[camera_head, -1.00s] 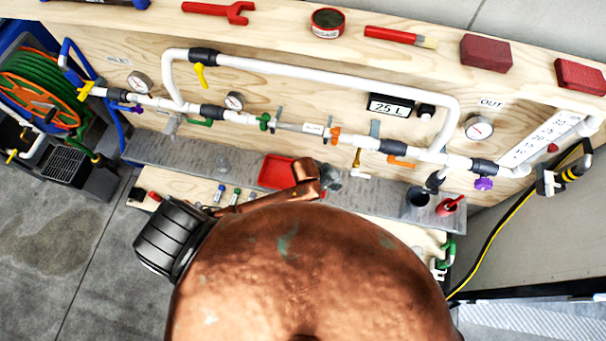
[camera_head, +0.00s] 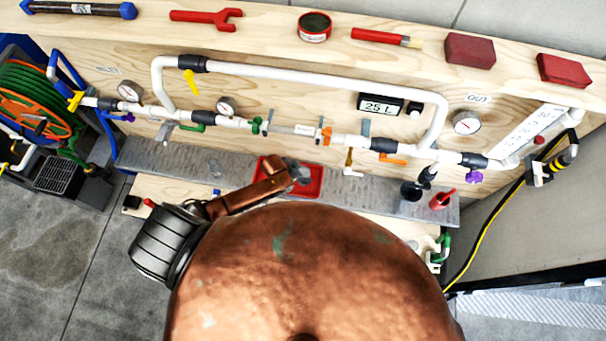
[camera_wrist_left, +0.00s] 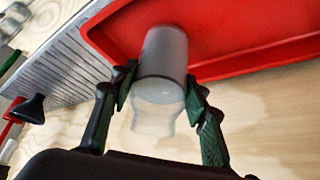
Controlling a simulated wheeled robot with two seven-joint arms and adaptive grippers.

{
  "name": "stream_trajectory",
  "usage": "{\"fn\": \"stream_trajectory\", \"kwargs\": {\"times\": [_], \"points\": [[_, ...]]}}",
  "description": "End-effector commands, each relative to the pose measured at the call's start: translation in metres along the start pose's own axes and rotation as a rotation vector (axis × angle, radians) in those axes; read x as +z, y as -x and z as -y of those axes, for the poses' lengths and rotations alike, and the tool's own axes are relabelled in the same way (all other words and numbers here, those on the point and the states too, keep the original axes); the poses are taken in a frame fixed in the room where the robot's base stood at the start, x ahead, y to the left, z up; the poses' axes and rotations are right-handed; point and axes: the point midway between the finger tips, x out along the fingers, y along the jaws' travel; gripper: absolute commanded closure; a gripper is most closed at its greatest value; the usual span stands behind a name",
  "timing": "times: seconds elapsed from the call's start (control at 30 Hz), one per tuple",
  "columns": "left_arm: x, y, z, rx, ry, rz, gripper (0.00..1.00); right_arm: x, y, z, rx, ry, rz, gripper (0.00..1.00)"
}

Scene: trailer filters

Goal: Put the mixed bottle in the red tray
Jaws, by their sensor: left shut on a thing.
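The red tray (camera_head: 312,188) lies on the bench below the pipework in the head view and fills the top right of the left wrist view (camera_wrist_left: 250,66). My left gripper (camera_head: 299,173) is over the tray in the head view. In the left wrist view its fingers (camera_wrist_left: 160,88) are shut on a grey, translucent bottle (camera_wrist_left: 163,52). The bottle overlaps the tray's rim and floor there; I cannot tell its height above them. My own copper-coloured body hides the near side of the bench in the head view. My right gripper is not in view.
A dark cup (camera_head: 411,191) and a red container (camera_head: 441,199) stand to the right. White pipes (camera_head: 330,78) with valves and gauges run behind the tray.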

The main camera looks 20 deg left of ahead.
Motion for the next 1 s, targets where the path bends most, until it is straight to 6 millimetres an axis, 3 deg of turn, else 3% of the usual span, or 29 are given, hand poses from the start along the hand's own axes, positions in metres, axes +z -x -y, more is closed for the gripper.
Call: {"fn": "stream_trajectory", "kwargs": {"times": [0.4, 0.43, 0.7, 1.0], "points": [[0.0029, -0.0058, 0.0, 0.0, -0.001, -0.001, 0.9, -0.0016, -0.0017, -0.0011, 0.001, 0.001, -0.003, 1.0], [0.0039, -0.0062, -0.0002, 0.0, 0.0, 0.0, 0.57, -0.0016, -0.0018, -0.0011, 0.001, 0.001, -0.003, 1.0], [0.0033, -0.0054, -0.0003, 0.0, 0.0, 0.0, 0.4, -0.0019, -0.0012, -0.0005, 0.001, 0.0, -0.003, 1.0], [0.0017, -0.0025, -0.0003, 0.0, -0.001, 0.0, 0.4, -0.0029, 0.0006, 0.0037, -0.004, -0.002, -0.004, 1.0]]}}
